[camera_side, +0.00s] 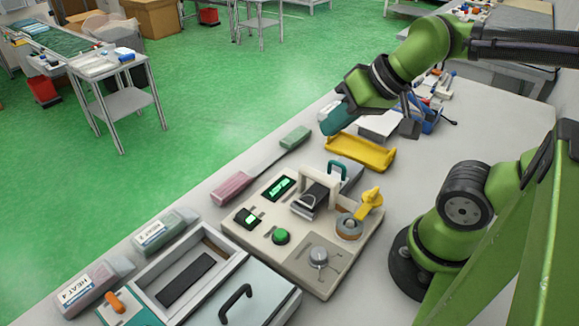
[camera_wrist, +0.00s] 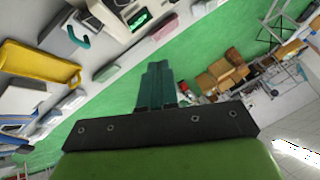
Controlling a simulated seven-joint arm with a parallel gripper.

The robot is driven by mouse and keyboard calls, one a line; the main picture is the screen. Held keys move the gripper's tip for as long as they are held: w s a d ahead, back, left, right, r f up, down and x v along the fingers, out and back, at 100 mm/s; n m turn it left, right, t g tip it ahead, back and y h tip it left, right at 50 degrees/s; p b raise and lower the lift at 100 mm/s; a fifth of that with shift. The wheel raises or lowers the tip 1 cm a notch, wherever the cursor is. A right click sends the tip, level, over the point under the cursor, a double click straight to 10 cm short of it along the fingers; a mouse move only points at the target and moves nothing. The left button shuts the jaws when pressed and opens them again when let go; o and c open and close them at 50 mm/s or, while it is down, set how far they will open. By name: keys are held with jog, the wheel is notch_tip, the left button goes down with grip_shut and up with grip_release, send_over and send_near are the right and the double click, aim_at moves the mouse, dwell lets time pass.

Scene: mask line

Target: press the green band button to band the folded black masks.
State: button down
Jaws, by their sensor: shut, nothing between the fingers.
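The green band button (camera_side: 281,236) is a round green cap on the beige machine (camera_side: 330,283), in front of its arch. Black folded material (camera_side: 316,195) sits under the machine's beige arch; I cannot tell how many masks it is. My gripper (camera_side: 335,118) is in the air beyond the machine, near the yellow tray, well away from the button. In the wrist view its teal fingers (camera_wrist: 157,75) are together with nothing between them. The wrist view shows only part of the machine (camera_wrist: 118,18) at the top, with a lit green display; the button is not visible there.
A yellow tray (camera_side: 360,153) lies behind the machine. A yellow lever (camera_side: 370,198) and a silver knob (camera_side: 319,256) rise from the machine. A tray (camera_side: 225,238) with a dark slab and a lidded box (camera_side: 262,292) stand in front.

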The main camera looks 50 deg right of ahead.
jog(key=n+g+h, duration=0.6)
jog(key=n+h, duration=0.5)
jog(key=n, duration=0.3)
send_over(279, 237)
notch_tip(279, 237, down, 9)
jog(key=shift+f, duration=0.2)
jog(key=shift+f, duration=0.1)
jog(key=shift+f, duration=4.35)
